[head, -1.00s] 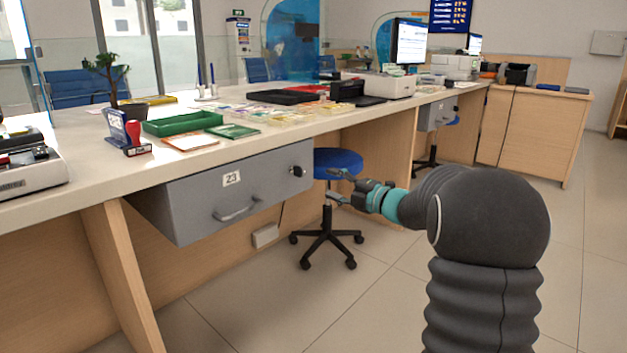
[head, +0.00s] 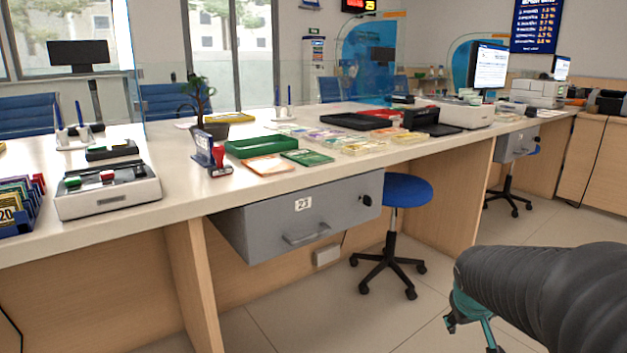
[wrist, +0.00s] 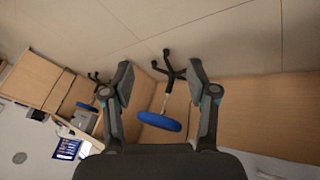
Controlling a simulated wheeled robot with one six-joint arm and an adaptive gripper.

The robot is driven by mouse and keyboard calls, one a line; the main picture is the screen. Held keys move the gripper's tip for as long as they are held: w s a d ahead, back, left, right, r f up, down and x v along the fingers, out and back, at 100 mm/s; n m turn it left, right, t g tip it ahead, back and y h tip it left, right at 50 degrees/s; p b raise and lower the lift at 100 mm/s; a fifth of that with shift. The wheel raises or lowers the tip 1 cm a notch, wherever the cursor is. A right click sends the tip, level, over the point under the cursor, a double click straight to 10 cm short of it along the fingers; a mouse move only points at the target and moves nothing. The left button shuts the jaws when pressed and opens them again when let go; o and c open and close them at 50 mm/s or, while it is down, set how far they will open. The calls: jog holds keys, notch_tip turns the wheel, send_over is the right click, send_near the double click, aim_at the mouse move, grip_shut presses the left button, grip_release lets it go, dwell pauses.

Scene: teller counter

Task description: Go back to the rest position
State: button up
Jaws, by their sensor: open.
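My gripper (wrist: 158,82) is open and empty in the wrist view, its two fingers spread apart. Beyond the fingers the wrist view shows the floor and, upside down, the blue stool (wrist: 160,121). In the head view my gripper (head: 471,335) hangs low at the bottom right, below my dark arm, and is partly cut off by the frame's lower edge. It is in front of the counter and touches nothing that I can see.
The counter (head: 180,207) runs along the left and middle. The grey drawer (head: 300,217) numbered 23 sits beneath it. A blue stool (head: 404,190) stands right of the drawer. The floor (head: 385,318) in front is clear.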

jog(key=s+a+r+y+p, duration=0.1)
jog(key=s+a+r+p, duration=0.2)
jog(key=s+a+r, duration=0.2)
jog(key=s+a+r+y+p, duration=0.2)
jog(key=s+a+r, duration=0.4)
jog(key=s+a, duration=0.3)
jog(key=shift+s+a+r+m+p, duration=0.3)
jog(key=shift+s+p, duration=0.4)
jog(key=shift+s, duration=1.35)
jog(key=shift+f, duration=0.1)
